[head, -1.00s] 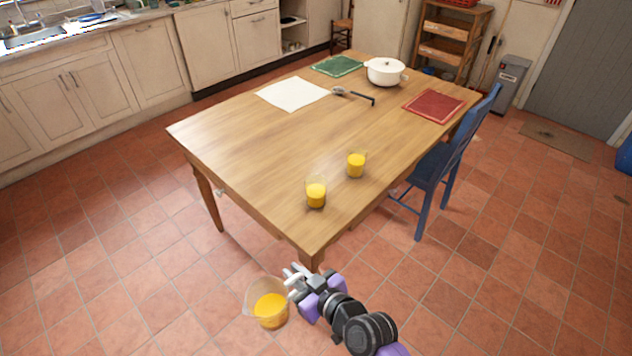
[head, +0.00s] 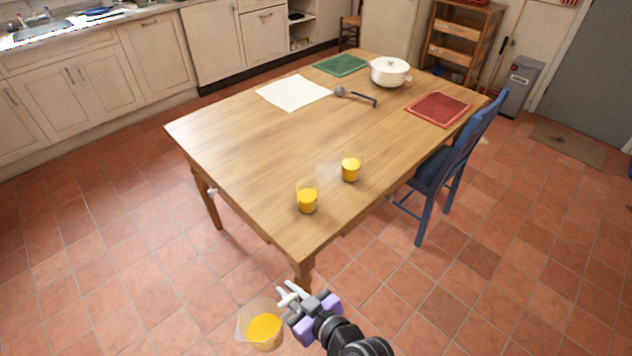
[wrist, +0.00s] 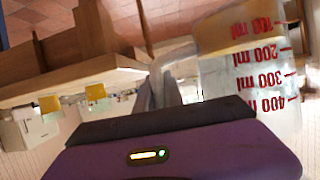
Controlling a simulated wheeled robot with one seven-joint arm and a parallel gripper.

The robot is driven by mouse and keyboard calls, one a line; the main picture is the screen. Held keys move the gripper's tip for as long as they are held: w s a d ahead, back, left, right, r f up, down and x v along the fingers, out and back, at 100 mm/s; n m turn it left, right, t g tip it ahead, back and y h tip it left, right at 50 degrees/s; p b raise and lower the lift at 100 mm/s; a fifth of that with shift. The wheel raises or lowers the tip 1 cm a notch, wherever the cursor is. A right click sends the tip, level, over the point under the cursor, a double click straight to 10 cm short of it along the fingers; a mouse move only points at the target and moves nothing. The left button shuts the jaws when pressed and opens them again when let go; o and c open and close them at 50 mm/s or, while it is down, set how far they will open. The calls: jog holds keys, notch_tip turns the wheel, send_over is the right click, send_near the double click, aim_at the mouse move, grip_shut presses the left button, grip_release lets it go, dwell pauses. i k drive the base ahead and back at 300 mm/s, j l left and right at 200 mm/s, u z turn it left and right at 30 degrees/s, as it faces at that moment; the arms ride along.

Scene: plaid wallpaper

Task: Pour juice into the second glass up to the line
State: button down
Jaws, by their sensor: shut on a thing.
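My gripper (head: 292,298) is shut on a clear measuring jug (head: 243,322) of orange juice, held off the table's near corner. The wrist view shows the jug (wrist: 222,65) with red millilitre marks, apparently upside down in that picture. Two glasses stand upright on the wooden table (head: 235,140). The nearer glass (head: 307,203) and the farther glass (head: 351,170) both hold orange juice in their lower part, with clear glass above. Both glasses also show small in the wrist view. No fill line is readable on either glass. The jug is apart from both.
A white sheet (head: 292,92), a ladle (head: 357,97), a green mat (head: 341,65), a white pot (head: 389,71) and a red mat (head: 438,108) lie toward the table's far side. A blue chair (head: 450,165) stands at its right. The table left of the glasses is bare.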

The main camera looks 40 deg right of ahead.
aim_at(307, 190)
jog(key=l, duration=0.6)
jog(key=k+l, duration=0.15)
jog(key=l, duration=0.5)
jog(key=i+u, duration=0.05)
